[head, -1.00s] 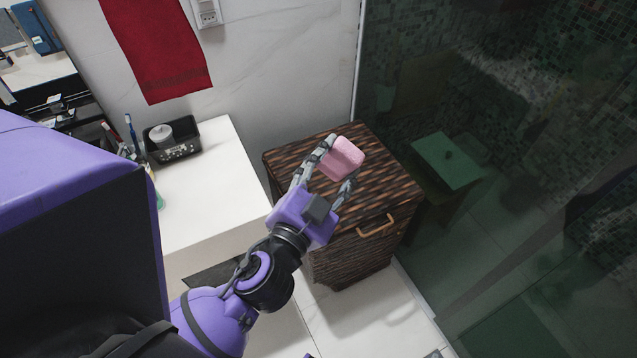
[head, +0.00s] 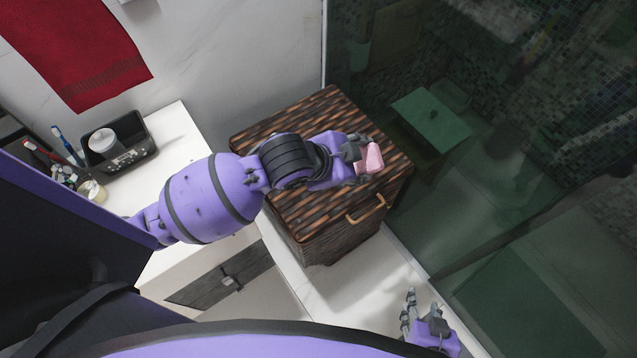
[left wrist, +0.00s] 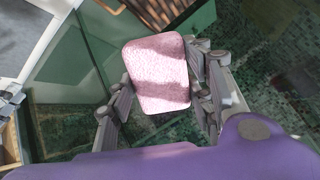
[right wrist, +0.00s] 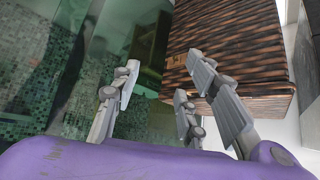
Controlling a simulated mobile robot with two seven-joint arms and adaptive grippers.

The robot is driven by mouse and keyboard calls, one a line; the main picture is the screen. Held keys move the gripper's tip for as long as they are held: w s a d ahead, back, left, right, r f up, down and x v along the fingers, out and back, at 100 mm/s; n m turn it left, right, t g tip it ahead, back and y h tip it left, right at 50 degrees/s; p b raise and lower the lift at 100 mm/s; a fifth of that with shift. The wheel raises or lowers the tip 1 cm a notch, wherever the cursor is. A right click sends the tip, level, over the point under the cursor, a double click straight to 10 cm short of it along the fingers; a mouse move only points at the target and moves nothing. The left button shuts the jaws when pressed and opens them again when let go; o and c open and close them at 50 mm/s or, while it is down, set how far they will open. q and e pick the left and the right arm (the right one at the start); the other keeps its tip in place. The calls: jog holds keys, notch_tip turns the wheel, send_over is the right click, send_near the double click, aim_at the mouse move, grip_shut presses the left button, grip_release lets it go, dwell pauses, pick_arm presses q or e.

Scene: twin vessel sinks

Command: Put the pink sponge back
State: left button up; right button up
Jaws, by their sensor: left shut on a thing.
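The pink sponge (head: 368,158) is in my left gripper (head: 358,157), over the right part of the dark wooden hamper's top in the head view. In the left wrist view the sponge (left wrist: 158,75) sits between the fingers of the left gripper (left wrist: 162,92), which is shut on it. The sponge's height over the hamper is hard to tell. My right gripper (head: 410,312) is low, in front of the hamper near the glass. In the right wrist view the right gripper (right wrist: 160,82) is open and empty, with its fingers apart.
The striped wooden hamper (head: 300,115) has a front handle (head: 366,209) and a bare top. A green-tinted glass screen (head: 480,190) stands close on its right. A white counter (head: 180,140) at left carries a black tray (head: 122,148) and toothbrushes.

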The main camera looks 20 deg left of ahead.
pick_arm(q)
jog(key=s+a+f+m+g+y+b, duration=0.2)
jog(key=s+a+f+m+g+y, duration=0.25)
jog(key=s+f+m+g, duration=0.5)
jog(key=w+a+f+m, duration=0.1)
jog(key=w+f, duration=0.2)
jog(key=w, duration=0.1)
jog(key=w+a+f+m+t, duration=0.1)
jog(key=w+a+f, duration=0.1)
jog(key=w, duration=0.3)
jog(key=w+a+f+m+t+b, duration=0.1)
jog(key=w+a+f, duration=0.1)
jog(key=w+f, duration=0.2)
jog(key=shift+w+a+y, duration=0.15)
jog(key=shift+a+y, duration=0.1)
jog(key=shift+y, duration=0.1)
jog(key=shift+w+a+f, duration=0.15)
jog(key=shift+w+f, duration=0.25)
notch_tip(320, 180, down, 3)
jog(key=shift+w+f, duration=0.1)
pick_arm(e)
jog(key=f, duration=0.1)
jog(key=s+d+f, duration=0.1)
jog(key=shift+f, duration=0.4)
